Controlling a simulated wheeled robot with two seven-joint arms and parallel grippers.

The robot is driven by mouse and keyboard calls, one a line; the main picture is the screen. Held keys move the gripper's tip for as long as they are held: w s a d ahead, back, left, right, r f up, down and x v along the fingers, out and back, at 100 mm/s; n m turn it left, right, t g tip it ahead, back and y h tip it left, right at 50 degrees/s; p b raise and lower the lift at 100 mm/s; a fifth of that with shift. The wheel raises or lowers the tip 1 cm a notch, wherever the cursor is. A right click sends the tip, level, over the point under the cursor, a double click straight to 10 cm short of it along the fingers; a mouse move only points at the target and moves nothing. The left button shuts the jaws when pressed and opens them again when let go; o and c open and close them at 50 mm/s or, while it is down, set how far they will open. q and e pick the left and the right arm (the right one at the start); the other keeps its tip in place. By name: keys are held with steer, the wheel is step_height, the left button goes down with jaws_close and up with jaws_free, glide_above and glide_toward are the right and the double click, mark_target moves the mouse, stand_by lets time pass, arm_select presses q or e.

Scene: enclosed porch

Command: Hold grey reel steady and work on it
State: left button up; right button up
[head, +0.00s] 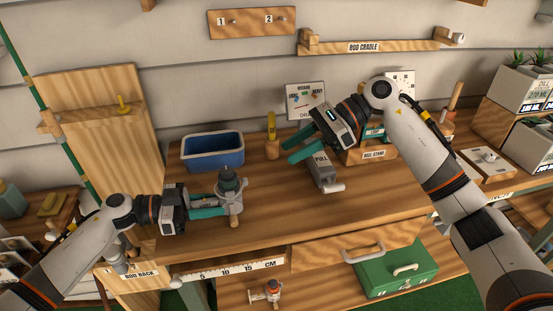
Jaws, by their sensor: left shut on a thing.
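The grey reel (230,185) stands over the left part of the wooden bench, with a dark top and a small wooden knob low at its front. My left gripper (219,203) is shut on the reel from the left, its teal fingers along the reel's side. The fingers hide part of the reel's lower body. My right gripper (291,149) is up and to the right of the reel, apart from it.
A grey block marked PULL (321,168) stands just below my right gripper. A blue bin (212,151) and a yellow-handled tool (271,134) are at the back. The reel stand (374,154) is partly behind my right arm. A green box (395,273) sits below; the bench centre is clear.

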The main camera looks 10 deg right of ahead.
steer(key=shift+v, duration=0.75)
steer(key=shift+f, duration=0.1)
steer(key=shift+c, duration=1)
steer(key=shift+f, duration=0.35)
steer(key=c, duration=0.3)
steer(key=f+y, duration=0.1)
steer(key=f, duration=0.1)
steer(key=f+y, duration=0.1)
steer(key=f, duration=0.1)
steer(key=shift+d+y, duration=0.3)
steer(key=shift+d, duration=0.1)
jaws_close()
glide_toward(240, 188)
steer(key=x, duration=0.4)
steer(key=shift+w+a+f, duration=0.25)
steer(key=shift+w+f, duration=0.15)
steer(key=shift+f, duration=0.1)
